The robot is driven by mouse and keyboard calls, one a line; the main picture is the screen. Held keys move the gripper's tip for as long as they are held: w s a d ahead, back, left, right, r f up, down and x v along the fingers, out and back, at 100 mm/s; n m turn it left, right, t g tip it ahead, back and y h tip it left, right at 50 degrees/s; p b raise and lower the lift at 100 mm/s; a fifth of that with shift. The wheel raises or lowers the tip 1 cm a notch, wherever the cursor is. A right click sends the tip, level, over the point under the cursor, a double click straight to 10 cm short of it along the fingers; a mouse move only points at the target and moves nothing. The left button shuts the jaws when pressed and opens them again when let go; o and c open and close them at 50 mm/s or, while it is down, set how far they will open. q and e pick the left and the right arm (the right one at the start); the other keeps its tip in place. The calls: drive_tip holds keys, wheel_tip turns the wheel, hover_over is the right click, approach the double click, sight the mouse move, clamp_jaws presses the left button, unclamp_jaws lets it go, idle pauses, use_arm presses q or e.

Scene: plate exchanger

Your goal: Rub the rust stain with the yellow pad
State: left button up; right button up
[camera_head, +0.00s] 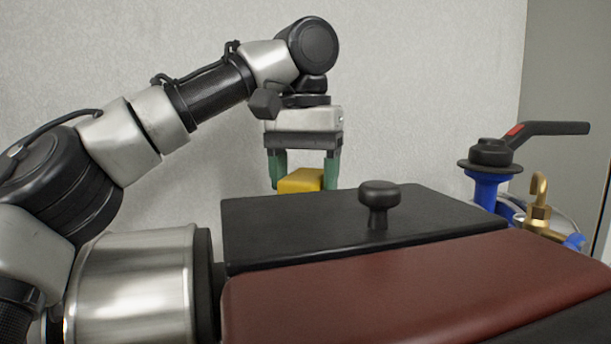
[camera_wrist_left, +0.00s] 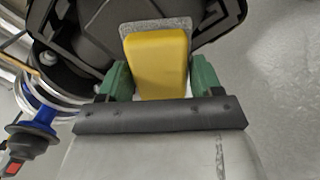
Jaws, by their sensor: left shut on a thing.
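The yellow pad (camera_head: 300,181) is between the green fingers of my left gripper (camera_head: 304,172), which is shut on it. In the head view the pad's lower part is hidden behind the black plate with a knob. The left wrist view shows the yellow pad (camera_wrist_left: 160,62) between the fingers of the left gripper (camera_wrist_left: 160,82), with a grey rough layer at its far end. That end is close to dark parts of the equipment; I cannot tell if it touches. I see no rust stain in either view. My right gripper is not in view.
A black plate (camera_head: 270,225) with a round knob (camera_head: 379,200) stands in front of the gripper, with a dark red block (camera_head: 420,285) nearer. At right are a blue valve with a black lever (camera_head: 545,128) and a brass hook (camera_head: 538,195). A grey wall (camera_head: 430,80) lies behind.

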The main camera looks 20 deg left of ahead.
sight(305, 174)
use_arm(q)
drive_tip(key=shift+r, duration=3)
drive_tip(key=shift+r, duration=0.1)
drive_tip(key=shift+r, duration=0.8)
drive_tip(key=shift+d+r, duration=0.1)
drive_tip(key=shift+r, duration=0.55)
